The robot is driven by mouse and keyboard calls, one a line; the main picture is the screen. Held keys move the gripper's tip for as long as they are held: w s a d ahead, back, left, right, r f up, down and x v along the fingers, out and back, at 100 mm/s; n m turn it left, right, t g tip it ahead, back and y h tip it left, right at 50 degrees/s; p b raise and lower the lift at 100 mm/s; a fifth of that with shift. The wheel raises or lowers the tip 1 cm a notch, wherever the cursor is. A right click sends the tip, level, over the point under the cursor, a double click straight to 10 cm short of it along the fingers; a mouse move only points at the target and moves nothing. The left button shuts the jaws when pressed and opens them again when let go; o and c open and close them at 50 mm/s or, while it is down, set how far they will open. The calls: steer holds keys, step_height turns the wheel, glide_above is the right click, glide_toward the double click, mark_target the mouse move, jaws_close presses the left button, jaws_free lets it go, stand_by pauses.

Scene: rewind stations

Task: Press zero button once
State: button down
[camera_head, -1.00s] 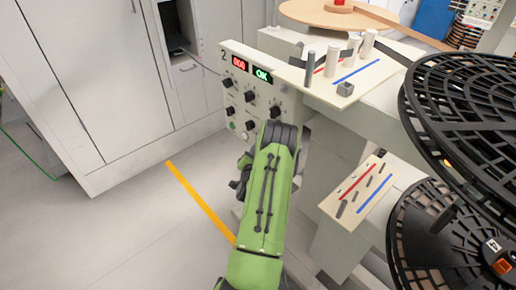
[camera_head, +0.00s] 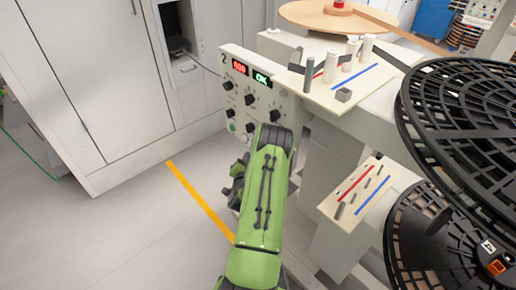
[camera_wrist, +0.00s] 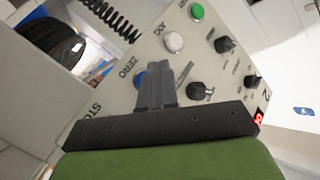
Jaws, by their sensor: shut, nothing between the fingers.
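The control panel (camera_head: 262,103) of station 2 faces left in the head view, with a red digit display (camera_head: 240,68) and a green OK display (camera_head: 262,79). In the wrist view the blue button (camera_wrist: 139,79) sits beside the ZERO label (camera_wrist: 128,66). It is partly hidden behind my gripper (camera_wrist: 157,68), whose shut, empty fingers point at the panel. I cannot tell whether the fingertips touch the button. In the head view my arm hides the lower panel and most of the gripper.
A white JOG button (camera_wrist: 174,42) and a green button (camera_wrist: 197,11) lie near the blue one. Black knobs (camera_wrist: 199,91) sit to the right of the fingers. Black reels (camera_head: 490,110) stand at the right.

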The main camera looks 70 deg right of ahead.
steer(key=shift+w+a+p, duration=0.3)
steer(key=shift+w+a, duration=0.05)
steer(key=shift+a, duration=0.4)
steer(key=shift+w+a+p, duration=0.3)
steer(key=shift+w+a, duration=0.05)
steer(key=shift+a, duration=0.35)
